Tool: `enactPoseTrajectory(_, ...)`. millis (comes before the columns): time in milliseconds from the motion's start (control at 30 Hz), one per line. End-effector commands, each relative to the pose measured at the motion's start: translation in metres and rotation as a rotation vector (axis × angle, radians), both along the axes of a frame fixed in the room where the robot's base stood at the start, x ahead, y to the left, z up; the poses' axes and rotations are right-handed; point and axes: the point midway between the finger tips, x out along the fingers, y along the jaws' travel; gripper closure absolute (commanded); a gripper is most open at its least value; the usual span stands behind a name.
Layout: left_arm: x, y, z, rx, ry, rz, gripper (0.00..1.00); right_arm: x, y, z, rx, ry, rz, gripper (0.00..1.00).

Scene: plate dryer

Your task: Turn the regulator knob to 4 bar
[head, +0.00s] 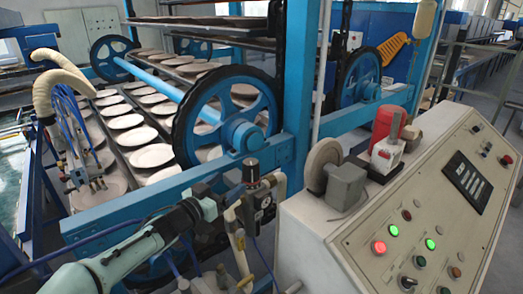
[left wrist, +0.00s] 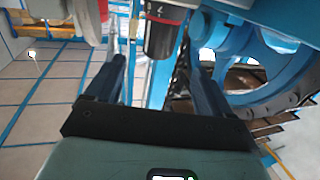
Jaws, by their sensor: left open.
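The regulator stands on the blue frame near the middle of the head view, with a dark knob (head: 251,169) on top and a small round gauge (head: 265,201) on its body. No finger visibly touches the knob. In the head view my left arm reaches the regulator from the lower left. My right gripper is not in view.
A slanted control panel (head: 345,232) with lit buttons stands right of the regulator. Blue frame beams (head: 140,203) and a large blue wheel (head: 228,112) lie behind it. Trays of plates (head: 150,157) fill the left. A blue wheel (left wrist: 255,75) is close on the right in the wrist view.

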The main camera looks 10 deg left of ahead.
Motion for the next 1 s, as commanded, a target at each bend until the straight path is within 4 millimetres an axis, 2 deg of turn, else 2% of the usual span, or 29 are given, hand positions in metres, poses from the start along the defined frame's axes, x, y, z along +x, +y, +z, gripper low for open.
enactPoseTrajectory(133,0.003,-0.001,0.0,0.0,0.0,0.0,0.18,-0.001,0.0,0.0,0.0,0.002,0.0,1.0)
enactPoseTrajectory(267,0.016,-0.007,0.0,-0.001,0.0,-0.001,0.18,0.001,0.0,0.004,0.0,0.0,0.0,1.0)
enactPoseTrajectory(700,0.098,-0.042,0.002,0.001,-0.001,-0.001,0.18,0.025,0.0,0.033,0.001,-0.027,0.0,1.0)
enactPoseTrajectory(833,0.114,-0.048,0.001,-0.001,-0.002,0.0,0.18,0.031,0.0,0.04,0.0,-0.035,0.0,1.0)
enactPoseTrajectory(1000,0.122,-0.052,0.0,0.0,-0.001,0.0,0.18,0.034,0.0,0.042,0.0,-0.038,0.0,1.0)
